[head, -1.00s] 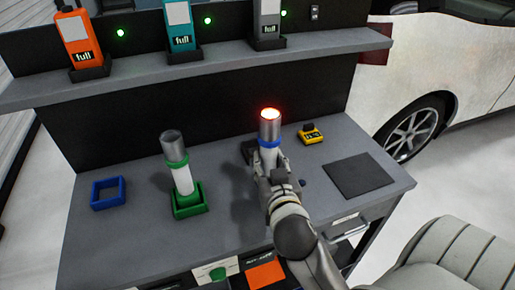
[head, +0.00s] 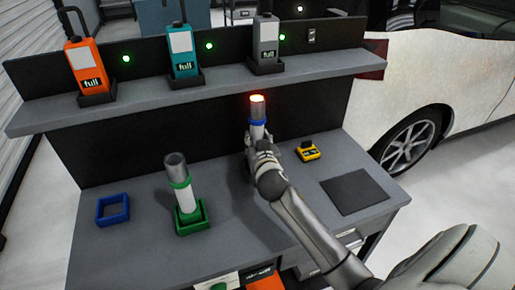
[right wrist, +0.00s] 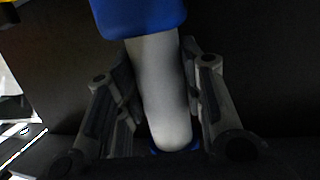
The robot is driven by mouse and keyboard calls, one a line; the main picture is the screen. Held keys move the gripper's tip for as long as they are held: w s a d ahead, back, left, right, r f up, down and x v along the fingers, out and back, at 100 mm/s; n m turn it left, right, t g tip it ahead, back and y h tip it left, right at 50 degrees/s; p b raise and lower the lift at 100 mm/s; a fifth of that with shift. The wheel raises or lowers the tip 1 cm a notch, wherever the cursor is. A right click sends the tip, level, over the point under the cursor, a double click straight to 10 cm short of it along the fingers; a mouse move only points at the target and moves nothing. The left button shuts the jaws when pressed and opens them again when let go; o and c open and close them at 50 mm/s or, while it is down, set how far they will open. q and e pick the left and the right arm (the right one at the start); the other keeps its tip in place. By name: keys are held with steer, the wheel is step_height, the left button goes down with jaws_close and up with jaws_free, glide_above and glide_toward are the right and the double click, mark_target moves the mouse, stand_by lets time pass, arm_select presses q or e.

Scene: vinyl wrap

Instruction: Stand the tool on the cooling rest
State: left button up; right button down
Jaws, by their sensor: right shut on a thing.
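The tool with a blue ring (head: 257,112) is a pale cylinder with a red glowing top, held upright. My right gripper (head: 263,148) is shut on its white body, above the bench's back part. In the right wrist view the jaws (right wrist: 160,100) grip both sides of the white body (right wrist: 156,75), below the blue ring (right wrist: 137,15). A second tool with a green ring (head: 181,184) stands slightly tilted in a green square rest (head: 192,222). An empty blue square rest (head: 113,209) lies on the bench at left. My left gripper is not in view.
A yellow device (head: 308,151) and a dark square pad (head: 358,192) lie on the grey bench right of the tool. The shelf (head: 220,82) behind carries orange (head: 83,65), teal (head: 184,52) and grey (head: 265,42) units. Bench between the blue rest and green rest is clear.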

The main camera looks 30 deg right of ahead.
step_height(320, 180, down, 3)
steer(key=shift+f, duration=0.1)
steer(key=shift+f, duration=0.1)
steer(key=c, duration=1)
jaws_free()
steer(key=shift+f, duration=0.1)
steer(key=shift+o, duration=0.2)
steer(key=b+v, duration=0.1)
steer(key=v, duration=1.1)
steer(key=shift+a, duration=0.1)
